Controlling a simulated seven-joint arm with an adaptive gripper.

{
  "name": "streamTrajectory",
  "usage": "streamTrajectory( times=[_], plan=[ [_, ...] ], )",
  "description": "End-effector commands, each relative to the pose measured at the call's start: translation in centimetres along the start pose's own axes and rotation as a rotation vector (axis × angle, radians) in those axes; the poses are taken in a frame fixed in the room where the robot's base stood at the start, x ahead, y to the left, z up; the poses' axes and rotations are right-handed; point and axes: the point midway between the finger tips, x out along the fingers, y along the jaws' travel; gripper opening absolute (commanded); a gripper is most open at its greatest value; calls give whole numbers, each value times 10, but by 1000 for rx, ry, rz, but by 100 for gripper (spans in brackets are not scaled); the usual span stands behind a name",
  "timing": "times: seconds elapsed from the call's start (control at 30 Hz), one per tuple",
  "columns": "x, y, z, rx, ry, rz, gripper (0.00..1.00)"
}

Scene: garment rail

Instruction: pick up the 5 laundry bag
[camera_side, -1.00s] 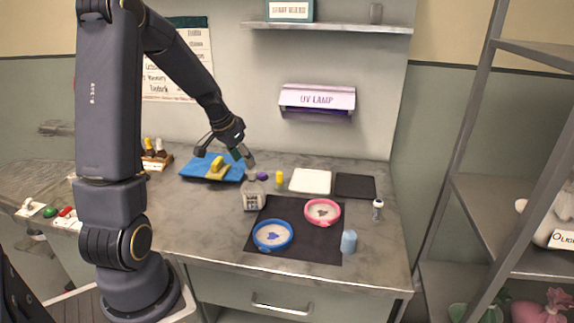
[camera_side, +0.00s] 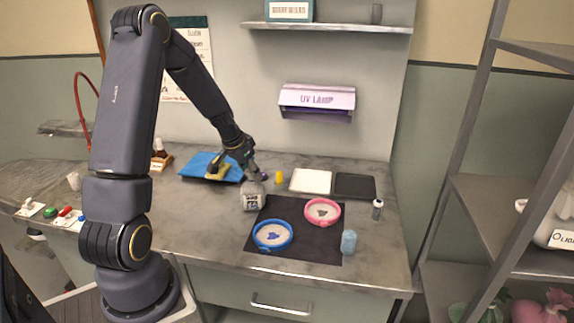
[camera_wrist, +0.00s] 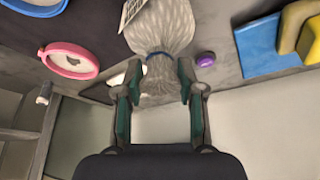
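A grey laundry bag (camera_side: 253,198) with a printed label stands on the counter, left of the black mat; its label is too small to read. In the wrist view the same bag (camera_wrist: 165,28) shows its blue tie and gathered top. My gripper (camera_side: 254,176) is just above the bag, pointing down. In the wrist view my gripper (camera_wrist: 157,85) is open, one finger on each side of the gathered top, with gaps beside it. In the side view the fingers partly hide the bag's top.
A blue hoop (camera_side: 272,249) and a pink hoop (camera_side: 338,215) lie on the black mat (camera_side: 310,250). A blue tray (camera_side: 192,166) with a yellow item is at the back left. A purple item (camera_wrist: 206,59) sits close to one finger. A blue cup (camera_side: 348,242) stands at the front right.

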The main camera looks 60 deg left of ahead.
Motion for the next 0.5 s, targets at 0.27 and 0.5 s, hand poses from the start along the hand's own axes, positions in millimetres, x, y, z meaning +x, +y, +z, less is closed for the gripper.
streamTrajectory(
  times=[0.27,0.5],
  plan=[
    [0,0,0,0,0,0,6],
    [0,0,0,0,0,0,0]
  ],
)
